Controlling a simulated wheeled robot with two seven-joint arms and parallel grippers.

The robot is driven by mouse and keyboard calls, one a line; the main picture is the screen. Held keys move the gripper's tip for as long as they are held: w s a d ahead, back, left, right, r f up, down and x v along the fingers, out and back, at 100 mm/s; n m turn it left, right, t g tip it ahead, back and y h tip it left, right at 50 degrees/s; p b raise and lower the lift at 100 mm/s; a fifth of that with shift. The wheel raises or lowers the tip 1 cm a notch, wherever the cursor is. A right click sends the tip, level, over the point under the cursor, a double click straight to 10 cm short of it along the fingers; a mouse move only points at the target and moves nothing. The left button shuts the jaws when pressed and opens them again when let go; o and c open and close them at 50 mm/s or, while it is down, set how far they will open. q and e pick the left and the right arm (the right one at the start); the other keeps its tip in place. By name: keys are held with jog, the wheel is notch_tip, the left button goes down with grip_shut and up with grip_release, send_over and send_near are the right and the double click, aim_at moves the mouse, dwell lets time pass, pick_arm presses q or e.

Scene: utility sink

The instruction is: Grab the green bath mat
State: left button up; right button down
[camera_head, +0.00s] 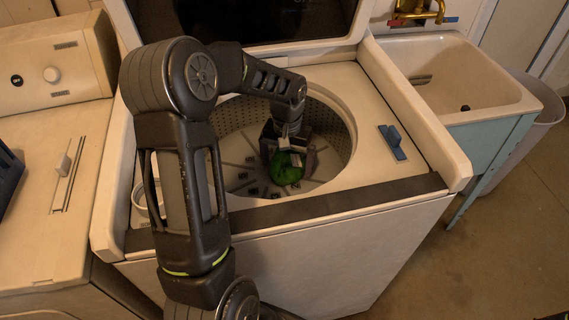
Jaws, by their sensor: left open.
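A green bundled thing, which looks like the bath mat (287,170), lies low inside the open drum of a top-loading washing machine. My left arm reaches over the machine's left side and down into the drum. My left gripper (287,155) is open right at the green mat, with its fingers around or just above it; I cannot tell whether they touch it. The gripper hides part of the mat. My right gripper is not in view.
The washer's drum wall (335,130) and front rim surround the gripper. A blue object (392,141) lies on the washer top at the right. A utility sink (465,75) stands to the right, with a bin (540,110) beside it. Another white appliance (50,190) stands left.

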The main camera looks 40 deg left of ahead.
pick_arm(q)
jog(key=shift+c, duration=0.2)
jog(key=c, duration=1.3)
